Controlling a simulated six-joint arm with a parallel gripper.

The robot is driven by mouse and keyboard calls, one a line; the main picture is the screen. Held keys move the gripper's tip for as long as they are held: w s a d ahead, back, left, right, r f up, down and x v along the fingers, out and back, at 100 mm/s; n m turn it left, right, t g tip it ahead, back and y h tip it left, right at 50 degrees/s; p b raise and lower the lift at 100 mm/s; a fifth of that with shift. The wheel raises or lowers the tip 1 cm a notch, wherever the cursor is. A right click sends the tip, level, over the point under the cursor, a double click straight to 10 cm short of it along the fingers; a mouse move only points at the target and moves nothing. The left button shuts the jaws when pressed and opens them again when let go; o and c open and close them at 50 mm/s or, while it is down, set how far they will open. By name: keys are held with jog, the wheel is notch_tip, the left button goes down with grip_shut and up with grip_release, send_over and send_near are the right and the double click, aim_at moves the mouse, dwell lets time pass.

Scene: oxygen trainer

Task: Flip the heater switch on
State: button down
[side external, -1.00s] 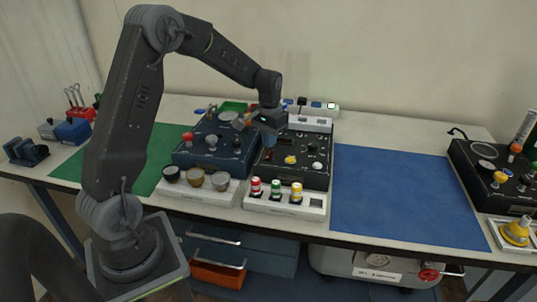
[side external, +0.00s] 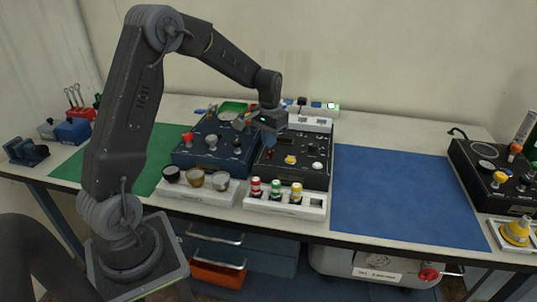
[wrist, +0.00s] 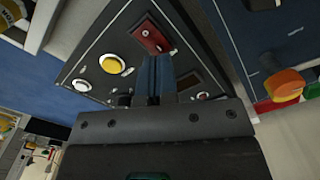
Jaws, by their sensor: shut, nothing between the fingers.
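A red rocker switch (wrist: 150,37) sits on the black control panel (wrist: 85,85), and no label on it is readable; I take it for the heater switch. My gripper (wrist: 152,62) is shut and empty, its blue fingertips at the edge of the red switch in the wrist view. I cannot tell whether they touch it or which way the rocker is tipped. In the side view my gripper (side external: 268,144) points down over the left part of the black panel (side external: 305,180), and the fingers mostly hide the switch.
The panel also carries a yellow button (side external: 290,160) and a white knob (side external: 317,166). A blue panel (side external: 190,155) with knobs stands close on the left. A white rack (side external: 255,203) with several coloured pieces lies in front. The blue mat (side external: 400,200) on the right is clear.

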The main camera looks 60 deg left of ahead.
aim_at(270, 152)
jog(key=shift+f, duration=1.35)
dwell(0.6)
jog(key=shift+r, duration=3.55)
jog(key=shift+r, duration=0.1)
jog(key=s+d+r+m+t, duration=0.1)
jog(key=s+d+r+t, duration=0.1)
jog(key=s+d+r, duration=0.4)
jog(key=s+d+r+m+t, duration=0.1)
jog(key=s+d+r, duration=0.1)
jog(key=s+d, duration=0.4)
jog(key=s+d+r+m+t, duration=0.1)
jog(key=s+d+r+t, duration=0.1)
jog(key=s+d, duration=0.4)
jog(key=s, duration=0.4)
jog(key=shift+s+d+t, duration=0.2)
jog(key=shift+d+t, duration=0.05)
jog(key=shift+t, duration=0.05)
